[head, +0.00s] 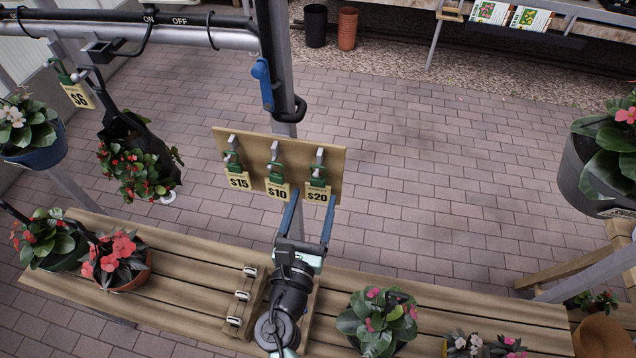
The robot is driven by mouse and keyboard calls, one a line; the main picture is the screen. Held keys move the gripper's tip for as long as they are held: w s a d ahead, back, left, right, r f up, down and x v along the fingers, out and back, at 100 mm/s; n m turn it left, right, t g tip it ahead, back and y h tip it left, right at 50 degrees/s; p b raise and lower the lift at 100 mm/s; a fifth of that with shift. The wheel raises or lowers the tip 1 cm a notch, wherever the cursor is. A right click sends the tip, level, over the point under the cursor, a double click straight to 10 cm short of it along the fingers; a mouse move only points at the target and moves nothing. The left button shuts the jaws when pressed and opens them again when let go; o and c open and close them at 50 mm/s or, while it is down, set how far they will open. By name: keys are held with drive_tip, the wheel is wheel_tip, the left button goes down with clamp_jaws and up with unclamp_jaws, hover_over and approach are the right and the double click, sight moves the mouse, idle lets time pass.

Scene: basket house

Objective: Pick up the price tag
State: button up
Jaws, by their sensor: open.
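Several price tags hang on hooks on a wooden board. The $15 tag (239,181) is at the left, the $10 tag (277,190) in the middle and the $20 tag (318,195) at the right. Each has a green clip above a yellow label. My gripper (311,205) is open, its two blue fingers pointing up the picture toward the board. The fingertips appear on either side of the gap between the $10 and $20 tags, close to the $20 tag; I cannot tell whether they touch it. Another tag, $6 (78,96), hangs at the upper left.
The wooden board (335,160) stands behind a slatted wooden bench (190,290). Potted flowers (118,255) stand on the bench's left, and another plant (378,318) stands right of my arm. A metal post (283,110) rises behind the board. Brick floor (450,170) lies open at right.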

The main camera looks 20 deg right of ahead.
sight(317, 184)
drive_tip(key=x, duration=0.3)
drive_tip(key=shift+w, duration=0.1)
drive_tip(key=c, duration=1.1)
drive_tip(key=shift+r, duration=0.1)
